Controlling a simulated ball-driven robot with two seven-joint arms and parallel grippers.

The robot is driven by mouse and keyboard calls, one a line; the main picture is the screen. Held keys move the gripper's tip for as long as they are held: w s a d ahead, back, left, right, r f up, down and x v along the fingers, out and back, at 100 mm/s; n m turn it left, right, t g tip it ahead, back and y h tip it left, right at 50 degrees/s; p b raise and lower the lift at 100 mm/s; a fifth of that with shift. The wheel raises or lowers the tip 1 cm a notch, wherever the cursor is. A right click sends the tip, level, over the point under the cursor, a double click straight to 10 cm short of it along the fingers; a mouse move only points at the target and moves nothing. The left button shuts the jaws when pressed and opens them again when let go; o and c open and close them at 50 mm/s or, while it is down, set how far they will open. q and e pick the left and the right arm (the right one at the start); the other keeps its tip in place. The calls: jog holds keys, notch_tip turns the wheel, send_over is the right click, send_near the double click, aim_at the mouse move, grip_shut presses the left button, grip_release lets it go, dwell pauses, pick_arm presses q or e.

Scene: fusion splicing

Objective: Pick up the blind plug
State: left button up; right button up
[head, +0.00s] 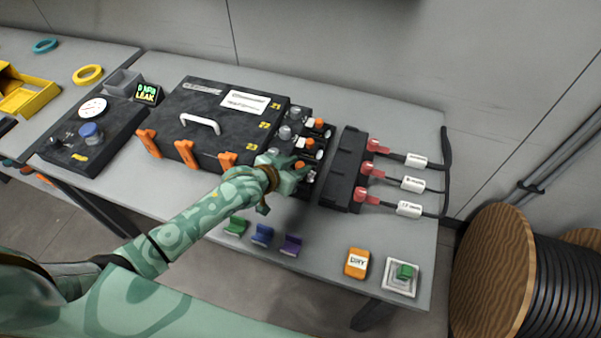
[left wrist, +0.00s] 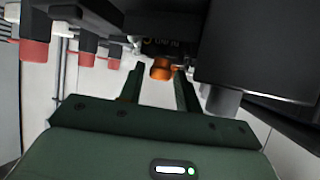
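Several orange blind plugs sit in the row of ports along the right side of the black box (head: 225,118). In the head view one orange plug (head: 319,123) is at the far end and another (head: 309,143) in the middle. The nearest orange plug (head: 299,165) is at my left gripper (head: 290,174). In the left wrist view an orange plug (left wrist: 161,69) shows between the tips of the two dark fingers, with a gap on each side. The left gripper is open. My right gripper is not in view.
A black block (head: 347,170) with red connectors (head: 372,170) and labelled cables stands to the right. Green, blue and purple clips (head: 262,235) lie at the front edge, with an orange DRY pack (head: 357,263) and a green button (head: 405,271). A gauge panel (head: 92,130) stands left.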

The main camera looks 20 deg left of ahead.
pick_arm(q)
jog(key=shift+r, duration=0.1)
grip_shut()
